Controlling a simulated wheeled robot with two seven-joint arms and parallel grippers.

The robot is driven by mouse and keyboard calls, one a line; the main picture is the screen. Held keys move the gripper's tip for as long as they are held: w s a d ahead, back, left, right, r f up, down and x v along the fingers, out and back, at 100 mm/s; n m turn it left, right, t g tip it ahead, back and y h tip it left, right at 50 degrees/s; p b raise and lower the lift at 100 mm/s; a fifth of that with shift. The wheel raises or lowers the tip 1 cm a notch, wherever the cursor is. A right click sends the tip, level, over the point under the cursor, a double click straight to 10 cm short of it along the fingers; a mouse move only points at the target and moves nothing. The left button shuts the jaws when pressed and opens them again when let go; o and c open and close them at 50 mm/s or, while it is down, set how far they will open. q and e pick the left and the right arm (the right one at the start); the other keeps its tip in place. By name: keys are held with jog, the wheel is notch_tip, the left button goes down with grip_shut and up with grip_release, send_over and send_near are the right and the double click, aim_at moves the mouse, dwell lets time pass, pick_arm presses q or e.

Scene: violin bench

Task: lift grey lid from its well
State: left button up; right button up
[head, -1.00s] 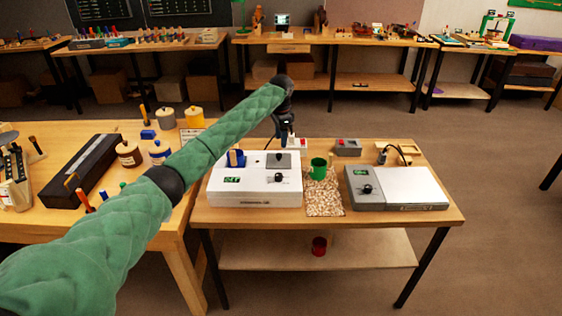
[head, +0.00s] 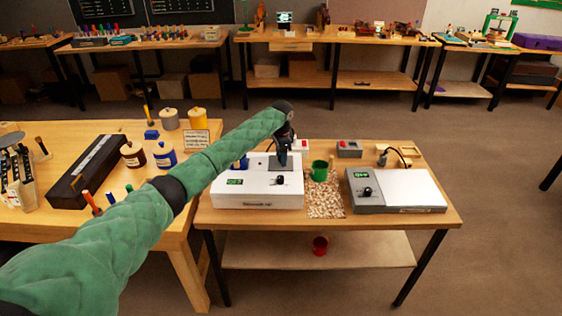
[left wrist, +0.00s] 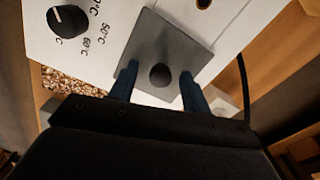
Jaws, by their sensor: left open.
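The grey lid (left wrist: 168,50) is a square plate with a dark round knob (left wrist: 160,75), lying flat on the white heater box (head: 258,190). In the head view the lid (head: 272,162) is partly behind my left gripper (head: 282,160). My left gripper (left wrist: 156,88) is open in the left wrist view, with one blue finger on each side of the knob. The fingers look apart from the knob; their exact height above the lid is unclear. The well under the lid is hidden. My right gripper is not in view.
A blue pot (head: 240,164) sits in the heater box, left of the lid. A green cup (head: 319,171) stands on a speckled mat (head: 325,203) to the right. A cable (left wrist: 243,85) runs beside the heater box.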

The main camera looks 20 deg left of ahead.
pick_arm(q)
jog(key=shift+f, duration=0.2)
grip_shut()
jog(key=shift+r, duration=0.15)
